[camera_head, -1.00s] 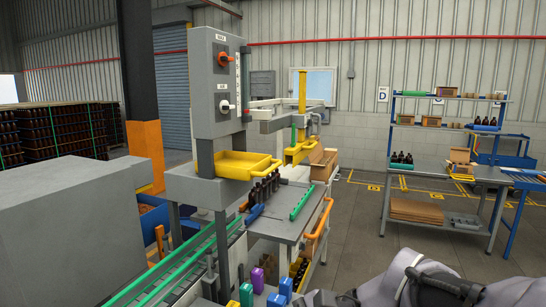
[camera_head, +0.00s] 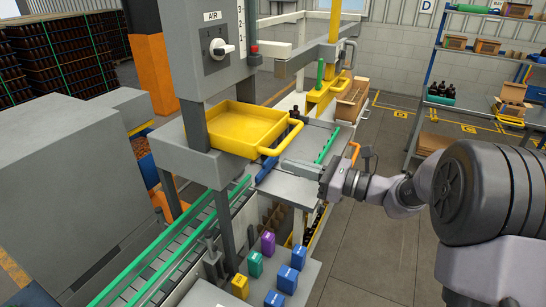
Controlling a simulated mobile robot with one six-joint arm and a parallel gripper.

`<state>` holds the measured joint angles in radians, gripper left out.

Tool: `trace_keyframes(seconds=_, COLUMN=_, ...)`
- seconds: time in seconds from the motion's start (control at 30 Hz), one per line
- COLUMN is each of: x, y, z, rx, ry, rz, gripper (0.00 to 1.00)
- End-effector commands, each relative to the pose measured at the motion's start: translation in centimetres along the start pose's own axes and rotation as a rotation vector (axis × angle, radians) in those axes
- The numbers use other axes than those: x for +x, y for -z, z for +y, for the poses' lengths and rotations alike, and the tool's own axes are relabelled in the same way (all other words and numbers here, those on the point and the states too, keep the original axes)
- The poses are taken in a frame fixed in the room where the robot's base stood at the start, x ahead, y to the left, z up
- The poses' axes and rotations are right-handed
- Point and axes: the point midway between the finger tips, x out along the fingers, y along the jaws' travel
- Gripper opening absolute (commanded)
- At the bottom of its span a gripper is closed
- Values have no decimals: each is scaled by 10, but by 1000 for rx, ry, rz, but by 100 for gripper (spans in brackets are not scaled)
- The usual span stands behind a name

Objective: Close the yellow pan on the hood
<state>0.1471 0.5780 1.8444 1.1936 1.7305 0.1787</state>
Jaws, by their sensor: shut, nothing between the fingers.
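The yellow pan (camera_head: 243,127) is a shallow open tray on the grey hood (camera_head: 180,155), beside the grey column. Its inside shows empty, and its right end reaches out past the hood. Its yellow bar handle (camera_head: 284,139) is on the right side. My gripper (camera_head: 287,164) comes in from the right over the grey table, just below and right of the handle. It is shut and empty. It looks apart from the handle, though the exact gap is hard to tell.
A grey control box with an AIR knob (camera_head: 218,48) stands above the pan. Bottles behind the handle are mostly hidden. Green rails (camera_head: 327,145) and an orange handle (camera_head: 354,152) lie beyond my gripper. Coloured boxes (camera_head: 287,279) stand in front. Open floor is at right.

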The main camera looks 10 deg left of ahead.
Motion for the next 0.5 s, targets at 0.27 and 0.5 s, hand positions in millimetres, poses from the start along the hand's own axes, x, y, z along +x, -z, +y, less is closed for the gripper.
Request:
trace_keyframes(seconds=0.27, x=47, y=0, z=1, rx=0, ry=-2, rz=0, gripper=0)
trace_keyframes(seconds=0.5, x=57, y=0, z=0, rx=0, ry=0, rz=1, gripper=0)
